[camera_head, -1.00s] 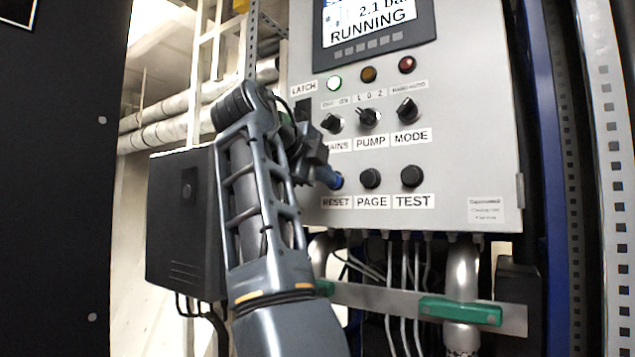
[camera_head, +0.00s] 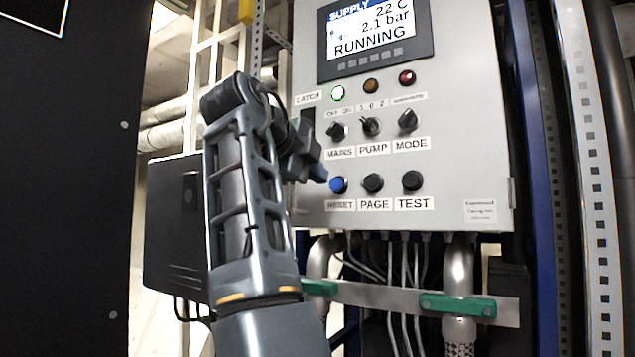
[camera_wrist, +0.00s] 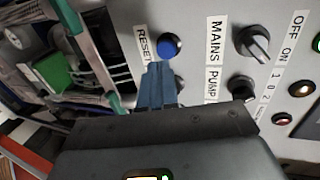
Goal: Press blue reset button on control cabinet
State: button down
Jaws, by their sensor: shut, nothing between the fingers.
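The blue reset button (camera_head: 338,185) sits on the front of the grey control cabinet (camera_head: 450,150), above its RESET label. It also shows in the wrist view (camera_wrist: 169,45) beside the same label. My gripper (camera_head: 322,175) is just left of the button in the head view, its fingers shut and empty. In the wrist view the blue-grey fingertips (camera_wrist: 157,70) are shut together and point toward the button, with a small visible gap. I cannot tell the exact depth between tips and button.
Black PAGE (camera_head: 373,183) and TEST (camera_head: 412,181) buttons stand right of the blue one. The MAINS knob (camera_head: 337,131) and other knobs are above it. The screen (camera_head: 374,38) reads RUNNING.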

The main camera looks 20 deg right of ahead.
jog(key=b+v, duration=0.1)
jog(key=v, duration=0.7)
jog(key=shift+a+b, duration=0.25)
jog(key=shift+b, duration=0.1)
